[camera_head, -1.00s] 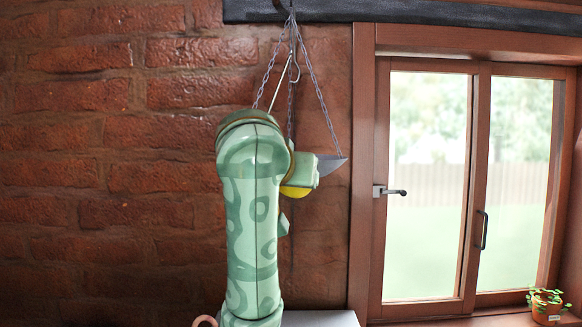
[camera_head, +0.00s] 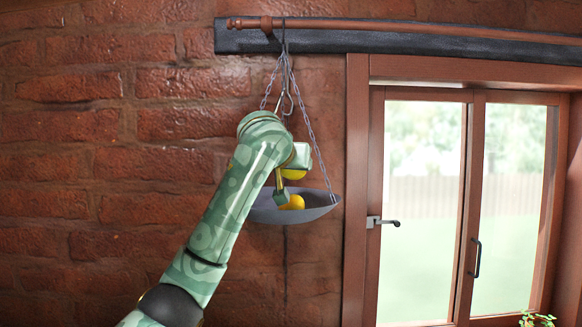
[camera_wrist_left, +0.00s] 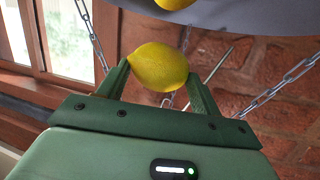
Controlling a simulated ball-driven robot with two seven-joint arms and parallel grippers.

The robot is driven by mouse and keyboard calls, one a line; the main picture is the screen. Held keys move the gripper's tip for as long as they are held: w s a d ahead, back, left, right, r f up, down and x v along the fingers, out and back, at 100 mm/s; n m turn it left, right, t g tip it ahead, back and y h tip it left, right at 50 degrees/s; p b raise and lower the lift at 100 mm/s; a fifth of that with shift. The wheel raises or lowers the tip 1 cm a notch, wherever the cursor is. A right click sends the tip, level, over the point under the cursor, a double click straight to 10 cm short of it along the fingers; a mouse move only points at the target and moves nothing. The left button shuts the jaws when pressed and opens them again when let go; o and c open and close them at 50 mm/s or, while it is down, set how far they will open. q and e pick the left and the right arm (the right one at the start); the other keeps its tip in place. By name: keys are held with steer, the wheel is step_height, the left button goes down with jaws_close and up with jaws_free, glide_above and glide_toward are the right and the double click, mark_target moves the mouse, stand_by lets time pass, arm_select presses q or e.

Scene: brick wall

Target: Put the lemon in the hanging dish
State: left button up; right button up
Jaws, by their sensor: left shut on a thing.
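The hanging dish (camera_head: 322,210) is a grey shallow pan on chains, beside the window frame. A yellow fruit (camera_head: 293,202) shows inside it. My left gripper (camera_head: 292,183) is shut on the yellow lemon (camera_head: 294,174), just above the dish. In the left wrist view the lemon (camera_wrist_left: 158,67) sits between the two green fingertips. The grey dish (camera_wrist_left: 250,20) is at the top there, with the other yellow fruit (camera_wrist_left: 174,3) cut off by the picture edge. My arm hides the dish's left part in the head view. My right gripper is not in view.
The chains (camera_head: 316,145) rise beside my gripper to a hook on a dark beam (camera_head: 400,38). A metal hook rod (camera_head: 284,97) hangs between them. The brick wall (camera_head: 90,150) is behind, and a window with a handle (camera_head: 385,222) is at the right.

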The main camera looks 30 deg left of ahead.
mark_target(289, 177)
arm_select(q)
steer(key=shift+w+a+r, duration=0.1)
steer(key=shift+w, duration=0.25)
steer(key=shift+w+a+p, duration=0.2)
steer(key=shift+w+p, duration=0.2)
steer(key=shift+w, duration=0.05)
step_height(289, 177, down, 3)
steer(key=shift+r+p, duration=0.1)
steer(key=shift+p, duration=0.35)
steer(key=shift+a+f, duration=0.1)
steer(key=shift+f, duration=0.4)
